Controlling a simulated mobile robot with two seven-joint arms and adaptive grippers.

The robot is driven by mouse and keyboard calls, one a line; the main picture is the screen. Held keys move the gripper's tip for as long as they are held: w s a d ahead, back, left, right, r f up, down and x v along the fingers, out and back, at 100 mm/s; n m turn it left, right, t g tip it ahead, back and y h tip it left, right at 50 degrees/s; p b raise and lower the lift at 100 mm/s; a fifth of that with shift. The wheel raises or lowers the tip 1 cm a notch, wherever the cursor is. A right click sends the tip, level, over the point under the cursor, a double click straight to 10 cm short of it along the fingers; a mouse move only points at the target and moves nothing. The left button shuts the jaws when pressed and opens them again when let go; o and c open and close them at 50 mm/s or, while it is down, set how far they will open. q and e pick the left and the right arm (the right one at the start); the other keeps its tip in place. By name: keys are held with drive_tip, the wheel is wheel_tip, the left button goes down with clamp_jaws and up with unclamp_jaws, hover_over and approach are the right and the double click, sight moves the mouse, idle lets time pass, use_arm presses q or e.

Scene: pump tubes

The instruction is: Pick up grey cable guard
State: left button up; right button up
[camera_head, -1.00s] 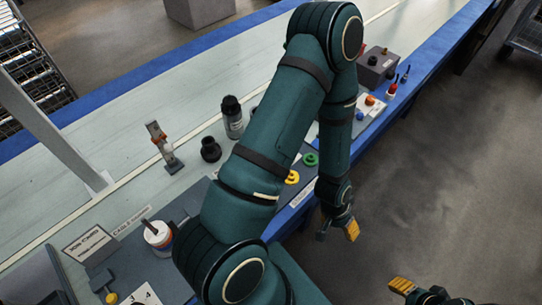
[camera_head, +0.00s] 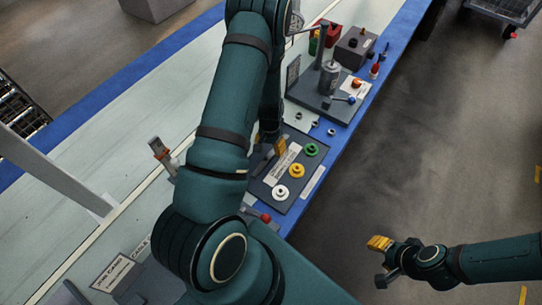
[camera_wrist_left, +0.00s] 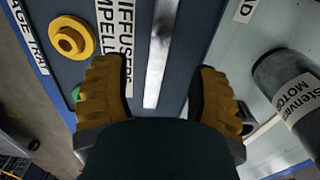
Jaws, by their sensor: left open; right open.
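A long, thin grey metallic strip, which looks like the grey cable guard (camera_wrist_left: 160,50), lies on a dark tray (camera_wrist_left: 190,30) in the left wrist view. My left gripper (camera_wrist_left: 157,68) is open, with its yellow fingers on either side of the strip's near end. I see no contact with the strip. In the head view, my left gripper (camera_head: 270,146) is over the tray's left part, partly hidden by my arm. My right gripper (camera_head: 380,262) is open and empty above the floor, right of the table.
Yellow, green and white rings lie on the tray; the yellow ring (camera_head: 297,170) is nearest the middle. A grey motor (camera_wrist_left: 290,85) labelled as such is at the right in the wrist view. A pump stand (camera_head: 330,78) is farther back.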

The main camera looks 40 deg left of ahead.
sight(271, 154)
use_arm(q)
drive_tip(key=shift+w+f+b, duration=0.2)
drive_tip(key=shift+f+b, duration=0.5)
drive_tip(key=shift+f, duration=2.15)
clamp_jaws()
